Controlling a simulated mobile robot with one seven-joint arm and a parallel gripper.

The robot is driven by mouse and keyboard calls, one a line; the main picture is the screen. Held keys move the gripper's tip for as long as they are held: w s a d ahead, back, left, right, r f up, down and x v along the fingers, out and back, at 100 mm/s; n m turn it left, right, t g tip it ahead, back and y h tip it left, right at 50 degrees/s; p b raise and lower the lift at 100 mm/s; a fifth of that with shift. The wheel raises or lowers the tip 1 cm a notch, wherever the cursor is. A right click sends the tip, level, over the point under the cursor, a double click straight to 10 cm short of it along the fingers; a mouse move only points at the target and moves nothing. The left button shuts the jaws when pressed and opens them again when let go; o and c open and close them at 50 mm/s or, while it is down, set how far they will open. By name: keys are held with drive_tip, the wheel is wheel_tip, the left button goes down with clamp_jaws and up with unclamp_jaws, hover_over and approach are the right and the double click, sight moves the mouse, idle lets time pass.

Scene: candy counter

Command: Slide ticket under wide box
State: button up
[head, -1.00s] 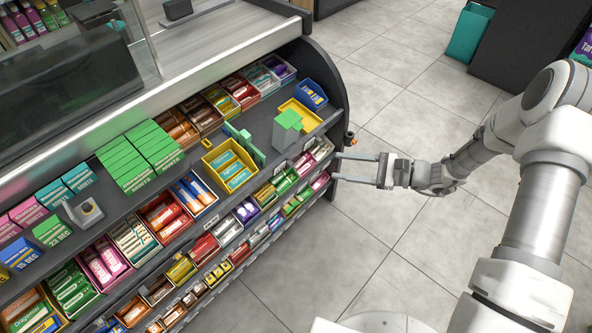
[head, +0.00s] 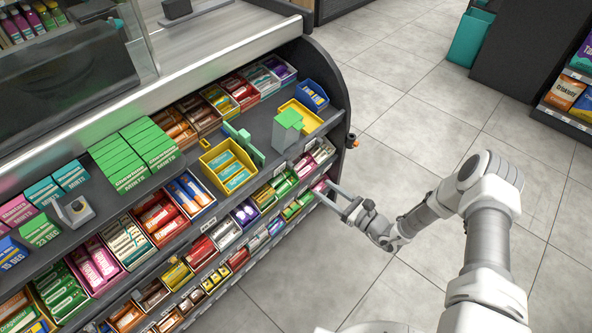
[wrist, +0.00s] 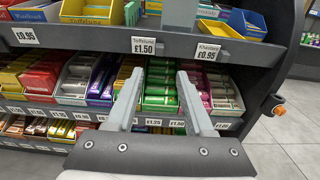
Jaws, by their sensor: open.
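A flat green piece (head: 290,118), possibly the ticket, lies on top of a grey block (head: 287,146) on the upper shelf. The block's lower part shows at the top of the wrist view (wrist: 180,14). Wide green mints boxes (head: 133,158) stand farther left on that shelf; I cannot tell whether one is the wide box. My gripper (head: 328,194) is open and empty, in front of the counter's right end and below the upper shelf's edge. In the wrist view its fingers (wrist: 170,72) point at the lower candy rows, with nothing between them.
A yellow tray (head: 229,147) and a green upright bracket (head: 245,139) stand left of the block. A blue bin (head: 312,95) is behind it. The dark curved end panel (head: 336,85) bounds the shelves. The tiled floor (head: 395,125) to the right is clear.

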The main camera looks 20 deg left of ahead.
sight(293, 167)
drive_tip(key=b+x, duration=0.2)
drive_tip(key=x, duration=1.1)
drive_tip(key=shift+s, duration=0.1)
clamp_jaws()
drive_tip(key=shift+d, duration=0.1)
idle(0.8)
